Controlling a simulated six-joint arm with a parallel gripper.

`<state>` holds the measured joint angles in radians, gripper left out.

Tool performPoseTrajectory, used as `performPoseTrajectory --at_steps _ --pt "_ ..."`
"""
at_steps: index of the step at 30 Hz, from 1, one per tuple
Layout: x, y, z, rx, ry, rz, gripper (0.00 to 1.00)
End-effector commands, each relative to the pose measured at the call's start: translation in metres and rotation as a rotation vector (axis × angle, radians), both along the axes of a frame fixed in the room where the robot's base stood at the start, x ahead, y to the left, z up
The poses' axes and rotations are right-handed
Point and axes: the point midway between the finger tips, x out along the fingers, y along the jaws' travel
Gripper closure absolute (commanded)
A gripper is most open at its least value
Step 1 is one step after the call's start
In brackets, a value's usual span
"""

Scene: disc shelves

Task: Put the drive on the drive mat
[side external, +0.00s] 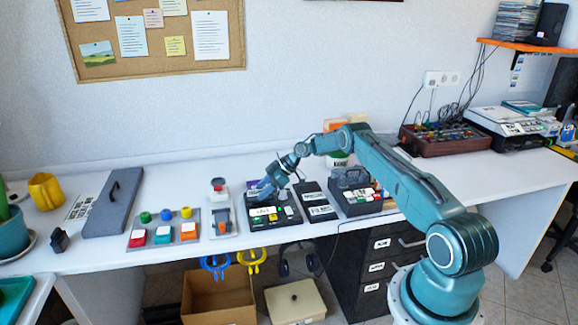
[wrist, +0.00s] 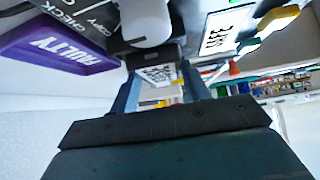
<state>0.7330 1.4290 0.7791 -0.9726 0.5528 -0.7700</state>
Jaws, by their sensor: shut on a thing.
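My gripper (side external: 267,189) is over the back left part of a black station (side external: 288,217) with white labels and coloured pieces. In the wrist view my gripper (wrist: 157,88) has its two blue fingers either side of a small dark block with a white label (wrist: 157,73), which I take to be the drive. The gripper is shut on it. In the side view the drive is too small to make out at the jaws. I cannot tell for sure which surface is the drive mat; a flat black panel with white labels (side external: 318,201) lies right of the station.
A grey board with coloured blocks (side external: 163,229) and a small grey stand (side external: 222,220) are to the left.

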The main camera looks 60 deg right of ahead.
Motion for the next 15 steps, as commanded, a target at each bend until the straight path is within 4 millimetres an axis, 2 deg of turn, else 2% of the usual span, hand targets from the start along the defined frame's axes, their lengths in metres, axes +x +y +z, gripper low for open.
performPoseTrajectory --at_steps 8,15 --pt "0.001 0.0 0.029 -0.002 -0.003 -0.001 0.84" --pt "0.001 -0.001 0.077 -0.003 -0.004 0.001 0.84"
